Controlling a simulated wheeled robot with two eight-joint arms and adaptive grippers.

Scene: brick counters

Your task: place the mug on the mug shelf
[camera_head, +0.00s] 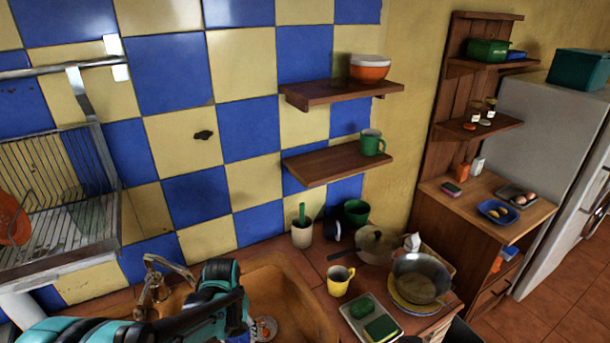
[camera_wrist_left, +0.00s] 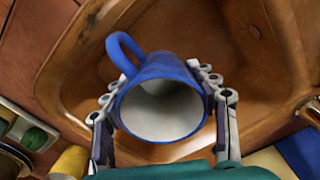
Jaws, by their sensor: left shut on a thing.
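My left gripper (camera_wrist_left: 160,84) is shut on a blue mug (camera_wrist_left: 166,106) with a white inside, one finger on each side of its body. In the left wrist view the mug's open mouth faces the camera and its handle points to the upper left. The brown sink basin (camera_wrist_left: 240,50) lies behind it. In the head view my left arm reaches over the sink (camera_head: 283,279), and the held mug is not clearly visible. The lower wooden wall shelf (camera_head: 325,164) holds a green mug (camera_head: 371,143) at its right end; its left part is bare. My right gripper is not in view.
An upper shelf (camera_head: 335,93) holds an orange-and-white bowl (camera_head: 369,68). A yellow mug (camera_head: 340,280), a utensil cup (camera_head: 302,233), a pan (camera_head: 378,245), a glass bowl (camera_head: 421,278) and a sponge tray (camera_head: 370,320) crowd the counter. A dish rack (camera_head: 55,200) hangs at left.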

